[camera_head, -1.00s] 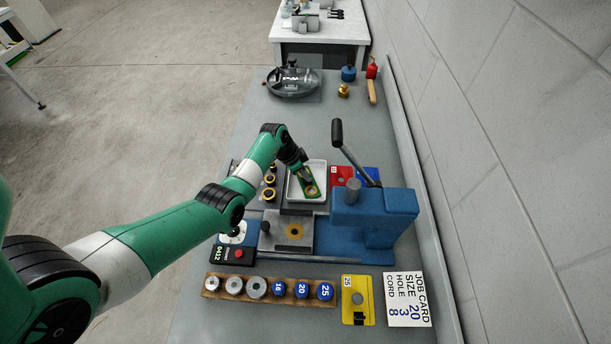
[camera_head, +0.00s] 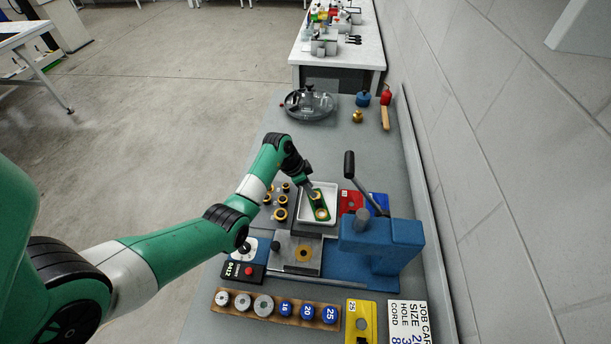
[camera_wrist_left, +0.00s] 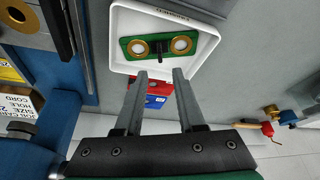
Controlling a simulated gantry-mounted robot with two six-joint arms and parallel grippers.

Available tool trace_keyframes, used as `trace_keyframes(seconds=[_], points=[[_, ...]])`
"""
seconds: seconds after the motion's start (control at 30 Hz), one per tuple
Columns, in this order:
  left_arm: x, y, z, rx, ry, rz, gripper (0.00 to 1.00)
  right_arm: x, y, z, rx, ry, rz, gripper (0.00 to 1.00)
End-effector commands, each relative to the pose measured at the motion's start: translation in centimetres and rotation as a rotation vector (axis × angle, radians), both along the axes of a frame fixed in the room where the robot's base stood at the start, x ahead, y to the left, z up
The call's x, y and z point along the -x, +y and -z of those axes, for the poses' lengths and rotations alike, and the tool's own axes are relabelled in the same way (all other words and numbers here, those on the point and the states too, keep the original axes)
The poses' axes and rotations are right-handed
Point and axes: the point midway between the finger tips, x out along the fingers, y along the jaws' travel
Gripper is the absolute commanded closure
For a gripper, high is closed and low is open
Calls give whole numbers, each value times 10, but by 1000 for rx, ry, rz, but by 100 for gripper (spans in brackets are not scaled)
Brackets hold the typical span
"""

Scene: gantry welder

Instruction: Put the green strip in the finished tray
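The green strip (camera_head: 321,207), with two brass eyelets, lies in the white tray (camera_head: 334,190) on the bench. In the left wrist view the strip (camera_wrist_left: 160,46) lies across the floor of the white tray (camera_wrist_left: 128,12), and lettering shows on the tray's rim. My left gripper (camera_head: 312,194) is just above the strip in the head view. In the left wrist view my left gripper (camera_wrist_left: 160,74) has its two fingers apart with nothing between them, and the strip is beyond the tips. My right gripper is not in view.
A blue press (camera_head: 380,243) with a raised lever stands right of the tray's front. Red (camera_head: 350,202) and blue cards lie beside the tray. Brass eyelets (camera_head: 281,214) sit to its left. A wooden die rack (camera_head: 275,309) and yellow gauge (camera_head: 361,320) are in front.

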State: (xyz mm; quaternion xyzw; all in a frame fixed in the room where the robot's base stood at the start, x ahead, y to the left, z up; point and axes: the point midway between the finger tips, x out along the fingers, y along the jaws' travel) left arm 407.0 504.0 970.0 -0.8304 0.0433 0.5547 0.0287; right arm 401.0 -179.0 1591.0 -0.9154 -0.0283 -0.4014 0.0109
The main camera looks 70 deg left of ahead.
Motion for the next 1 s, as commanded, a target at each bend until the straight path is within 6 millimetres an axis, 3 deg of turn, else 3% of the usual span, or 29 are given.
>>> trace_keyframes(seconds=[0.03, 0.23, 1.0], points=[[4, 1, -17, -3, -2, -1, 62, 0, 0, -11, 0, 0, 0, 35], [17, 2, -42, -1, -1, 0, 62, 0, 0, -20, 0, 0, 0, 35], [19, 2, -45, 0, 1, 0, 62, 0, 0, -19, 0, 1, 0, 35]])
